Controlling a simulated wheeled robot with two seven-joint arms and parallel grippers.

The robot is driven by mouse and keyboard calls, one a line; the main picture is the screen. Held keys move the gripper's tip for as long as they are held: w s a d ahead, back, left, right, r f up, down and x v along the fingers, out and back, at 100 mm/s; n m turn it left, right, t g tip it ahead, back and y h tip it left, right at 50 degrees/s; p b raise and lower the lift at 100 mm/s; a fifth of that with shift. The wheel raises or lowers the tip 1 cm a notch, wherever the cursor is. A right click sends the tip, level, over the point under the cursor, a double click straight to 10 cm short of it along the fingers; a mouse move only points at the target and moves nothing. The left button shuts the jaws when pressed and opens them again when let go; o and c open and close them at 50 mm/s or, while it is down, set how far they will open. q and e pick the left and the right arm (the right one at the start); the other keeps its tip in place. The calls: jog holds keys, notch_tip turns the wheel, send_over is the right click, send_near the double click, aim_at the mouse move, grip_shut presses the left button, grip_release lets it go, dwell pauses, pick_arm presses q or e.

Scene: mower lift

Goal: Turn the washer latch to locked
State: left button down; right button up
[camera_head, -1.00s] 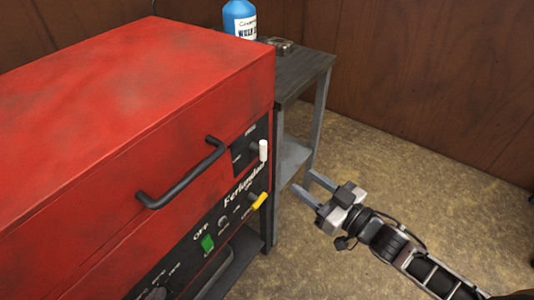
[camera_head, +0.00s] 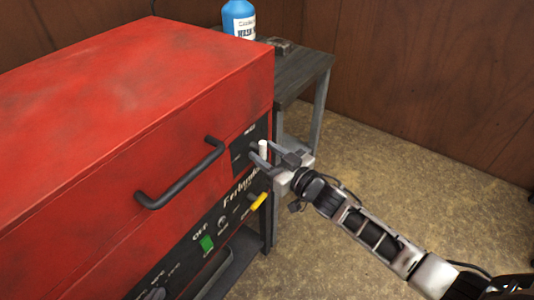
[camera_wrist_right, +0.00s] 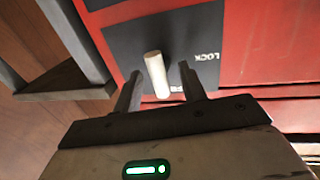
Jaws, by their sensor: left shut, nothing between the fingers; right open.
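The washer latch is a short white peg handle (camera_head: 263,147) on a black panel at the right end of the red washer's (camera_head: 150,95) front. It points upward in the head view. In the right wrist view the white handle (camera_wrist_right: 156,75) stands in front of the panel (camera_wrist_right: 130,42), which carries the word LOCK to its right. My right gripper (camera_head: 263,154) is open at the latch. Its fingers (camera_wrist_right: 160,85) are on either side of the white handle; I cannot tell whether they touch it. Other panel lettering is partly hidden by a finger. My left gripper is not in view.
A black bar handle (camera_head: 182,180) sticks out of the washer front. Below are a yellow lever (camera_head: 259,201) and a green switch (camera_head: 207,243). A grey side table (camera_head: 305,78) with a blue bottle (camera_head: 238,18) stands behind. The floor to the right is clear.

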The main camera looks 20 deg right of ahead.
jog(key=shift+c, duration=0.2)
grip_shut()
